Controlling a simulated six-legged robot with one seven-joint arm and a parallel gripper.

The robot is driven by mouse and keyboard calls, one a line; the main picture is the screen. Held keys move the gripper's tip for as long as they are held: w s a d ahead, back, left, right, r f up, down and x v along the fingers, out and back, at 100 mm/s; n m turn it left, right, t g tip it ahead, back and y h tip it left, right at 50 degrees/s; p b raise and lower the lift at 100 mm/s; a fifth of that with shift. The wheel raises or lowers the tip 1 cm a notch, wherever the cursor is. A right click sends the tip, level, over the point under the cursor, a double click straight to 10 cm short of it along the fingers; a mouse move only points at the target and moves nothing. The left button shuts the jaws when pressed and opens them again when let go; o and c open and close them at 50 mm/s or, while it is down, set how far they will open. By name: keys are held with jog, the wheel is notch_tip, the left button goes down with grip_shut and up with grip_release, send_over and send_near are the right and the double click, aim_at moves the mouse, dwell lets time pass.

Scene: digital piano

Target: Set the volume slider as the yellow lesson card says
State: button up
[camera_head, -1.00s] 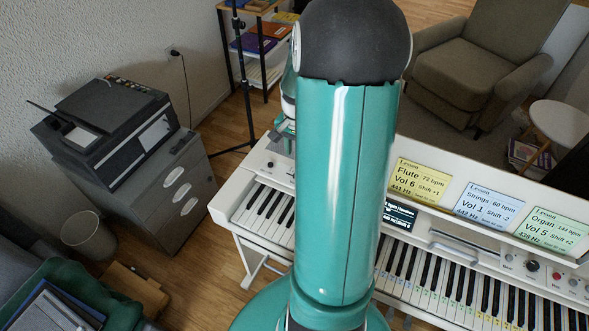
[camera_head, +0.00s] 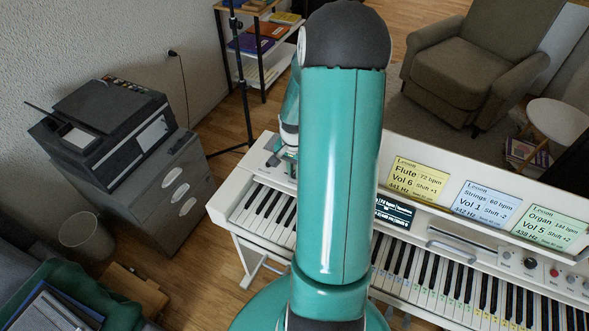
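The yellow lesson card (camera_head: 418,180) stands on the piano's back ledge, right of my arm, and reads Flute, 72 bpm, Vol 6, 441 Hz, Shift +1. The digital piano (camera_head: 232,192) is white and runs from the middle to the lower right. My gripper (camera_head: 283,157) is low over the left end of its control panel, partly hidden by my teal arm. I cannot tell whether its fingers are open or shut, or whether they touch anything. The volume slider cannot be made out. The piano's dark display (camera_head: 394,212) shows beside my arm, its text too small to read surely.
A blue card (camera_head: 487,205) and a green card (camera_head: 551,230) stand right of the yellow one. Knobs and buttons (camera_head: 553,271) sit at the panel's right. A printer (camera_head: 105,125) on a grey cabinet stands left. A dark stand pole (camera_head: 243,90) rises behind the piano.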

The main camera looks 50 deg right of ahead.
grip_shut()
jog(key=shift+s+d, duration=0.2)
jog(key=shift+s, duration=0.55)
jog(key=shift+s+d, duration=0.2)
jog(key=shift+s, duration=0.5)
jog(key=o, duration=0.6)
grip_release()
jog(key=shift+o, duration=0.2)
notch_tip(320, 180, up, 14)
jog(key=shift+f, duration=0.1)
